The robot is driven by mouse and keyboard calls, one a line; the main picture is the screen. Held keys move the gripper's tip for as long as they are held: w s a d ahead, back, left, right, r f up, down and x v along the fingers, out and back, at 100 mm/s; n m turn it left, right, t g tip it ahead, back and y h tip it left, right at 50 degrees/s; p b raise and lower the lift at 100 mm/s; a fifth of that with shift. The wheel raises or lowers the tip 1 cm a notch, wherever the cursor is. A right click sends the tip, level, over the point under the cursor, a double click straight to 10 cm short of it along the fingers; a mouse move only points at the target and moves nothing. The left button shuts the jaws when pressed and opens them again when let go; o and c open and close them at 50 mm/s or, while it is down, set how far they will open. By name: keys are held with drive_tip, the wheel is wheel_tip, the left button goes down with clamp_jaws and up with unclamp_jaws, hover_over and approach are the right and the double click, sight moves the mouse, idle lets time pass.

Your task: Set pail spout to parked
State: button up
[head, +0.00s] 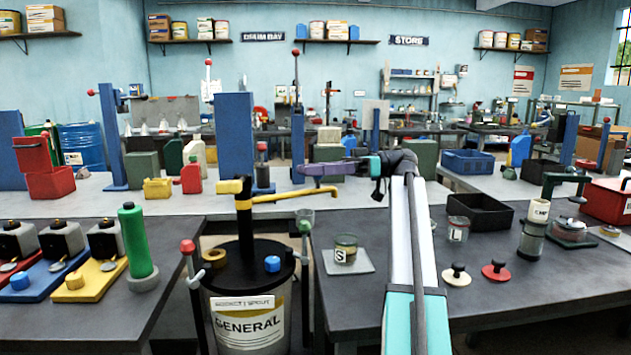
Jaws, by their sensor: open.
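The pail (250,318), labelled GENERAL, stands in the gap between two dark benches in the head view. A small plate with writing hangs on the pail's front. My gripper (308,169) is at the end of my arm, pointing left, with purple fingers. It is open and appears just above the spout's outer end in the picture. I cannot tell the depth between them, and no contact is visible.
A red-knobbed lever (189,248) and a green-knobbed lever (304,228) stand beside the pail. A jar marked S (345,248) sits on a grey plate to the right. A green bottle (135,240) stands on the left bench.

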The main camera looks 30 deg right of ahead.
drive_tip(key=shift+s+a+b, duration=0.2)
drive_tip(key=shift+s+b, duration=0.3)
drive_tip(key=shift+b, duration=0.1)
drive_tip(key=shift+s+a+b, duration=0.15)
drive_tip(key=shift+s+b, duration=0.3)
drive_tip(key=shift+b, duration=0.1)
drive_tip(key=shift+r, duration=0.1)
